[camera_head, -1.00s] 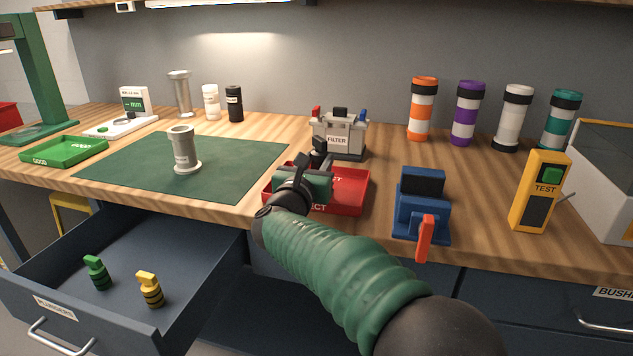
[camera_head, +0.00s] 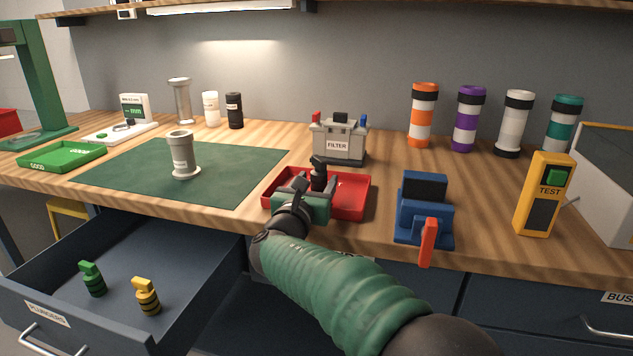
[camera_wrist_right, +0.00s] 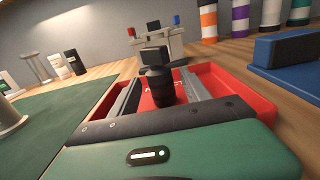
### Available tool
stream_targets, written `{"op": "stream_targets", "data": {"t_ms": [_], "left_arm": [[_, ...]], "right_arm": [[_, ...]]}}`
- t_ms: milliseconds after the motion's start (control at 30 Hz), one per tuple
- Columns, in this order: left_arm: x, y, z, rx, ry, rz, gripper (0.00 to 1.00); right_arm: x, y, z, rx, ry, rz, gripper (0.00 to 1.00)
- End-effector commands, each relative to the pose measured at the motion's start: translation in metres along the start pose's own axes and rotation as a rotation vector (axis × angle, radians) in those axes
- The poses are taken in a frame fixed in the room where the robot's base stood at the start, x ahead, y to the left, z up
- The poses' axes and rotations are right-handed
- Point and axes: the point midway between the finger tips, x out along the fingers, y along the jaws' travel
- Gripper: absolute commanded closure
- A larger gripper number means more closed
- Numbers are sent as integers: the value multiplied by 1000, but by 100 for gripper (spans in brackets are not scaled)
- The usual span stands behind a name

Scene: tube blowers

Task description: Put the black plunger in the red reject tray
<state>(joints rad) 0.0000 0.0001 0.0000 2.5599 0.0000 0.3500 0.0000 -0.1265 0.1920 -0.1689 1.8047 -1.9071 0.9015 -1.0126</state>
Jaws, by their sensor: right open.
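The black plunger (camera_head: 319,174) stands roughly upright inside the red reject tray (camera_head: 357,193). In the right wrist view the plunger (camera_wrist_right: 157,82) rises between my two finger bars, with red tray floor around it. My right gripper (camera_head: 314,190) reaches over the tray's front left part. Its fingers are open, one on each side of the plunger, with a gap visible at least on the left. The plunger's lowest part is partly hidden by the gripper body. My left gripper is not in view.
The grey filter unit (camera_head: 339,140) stands just behind the tray, and a blue fixture with a red lever (camera_head: 425,213) to its right. A grey cylinder (camera_head: 182,156) stands on the green mat (camera_head: 235,172). An open drawer (camera_head: 120,262) holds green and yellow plungers.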

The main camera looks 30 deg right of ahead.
Motion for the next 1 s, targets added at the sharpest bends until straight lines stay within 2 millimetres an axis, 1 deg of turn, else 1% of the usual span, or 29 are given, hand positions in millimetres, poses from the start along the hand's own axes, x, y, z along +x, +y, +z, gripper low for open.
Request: {"op": "stream_targets", "data": {"t_ms": [167, 300, 433, 500, 600, 1000], "left_arm": [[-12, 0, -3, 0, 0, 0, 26], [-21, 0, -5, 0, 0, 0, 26], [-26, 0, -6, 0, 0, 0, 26], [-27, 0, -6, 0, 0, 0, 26], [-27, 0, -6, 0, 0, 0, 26], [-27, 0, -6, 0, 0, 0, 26]], "right_arm": [[-40, 1, 4, 1, 1, 6, 45], [-77, 1, 4, 0, 1, 5, 45], [-102, 1, 2, 0, 1, 4, 45], [-109, 0, 2, 0, 0, 1, 45], [-114, 0, 0, -1, 0, 1, 45], [-114, 0, 0, -1, 0, 1, 45]]}}
